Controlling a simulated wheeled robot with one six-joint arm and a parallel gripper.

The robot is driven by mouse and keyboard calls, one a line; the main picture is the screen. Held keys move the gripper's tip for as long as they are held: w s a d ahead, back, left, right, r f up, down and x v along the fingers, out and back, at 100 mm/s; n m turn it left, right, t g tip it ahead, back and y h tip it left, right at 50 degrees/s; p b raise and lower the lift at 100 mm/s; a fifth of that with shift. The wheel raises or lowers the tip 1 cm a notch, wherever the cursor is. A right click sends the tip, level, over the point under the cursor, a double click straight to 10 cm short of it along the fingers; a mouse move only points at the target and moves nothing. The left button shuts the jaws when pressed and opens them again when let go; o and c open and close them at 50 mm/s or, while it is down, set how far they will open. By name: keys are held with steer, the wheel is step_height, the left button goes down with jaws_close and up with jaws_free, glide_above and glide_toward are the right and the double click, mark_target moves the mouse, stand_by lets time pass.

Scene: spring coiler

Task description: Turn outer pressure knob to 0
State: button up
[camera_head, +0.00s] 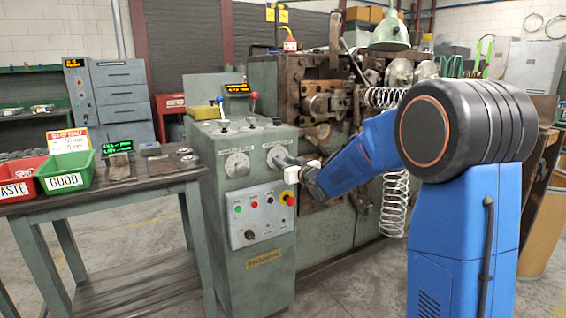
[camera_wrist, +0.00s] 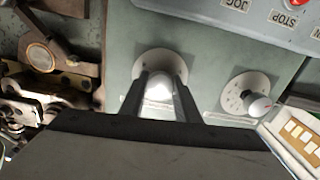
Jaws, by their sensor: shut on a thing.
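The green control cabinet carries two knobs with round pale dial plates. My gripper (camera_head: 287,163) is at the right-hand knob (camera_head: 276,157). In the wrist view, my two dark fingers (camera_wrist: 162,92) are shut on this pale knob (camera_wrist: 160,86), one on each side, in front of its round plate (camera_wrist: 160,62). The left-hand knob (camera_head: 237,164) is free; in the wrist view it shows at the right (camera_wrist: 258,105). The knob labels are too small to read, so I cannot tell by name which one is the outer pressure knob. The scale of the held knob is partly hidden.
Below the knobs is a white button panel with a red emergency stop (camera_head: 288,198). Levers (camera_head: 221,108) stand on the cabinet top. A coiled spring (camera_head: 393,205) hangs to the right, near my arm. A table with a green bin (camera_head: 65,174) stands at left.

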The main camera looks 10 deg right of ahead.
steer(key=n, duration=0.7)
steer(key=shift+n, duration=0.4)
steer(key=n, duration=1)
steer(key=shift+n, duration=0.4)
steer(key=n, duration=0.3)
steer(key=shift+f+n, duration=0.1)
steer(key=shift+n, duration=0.2)
steer(key=n, duration=0.4)
steer(key=shift+n, duration=1.8)
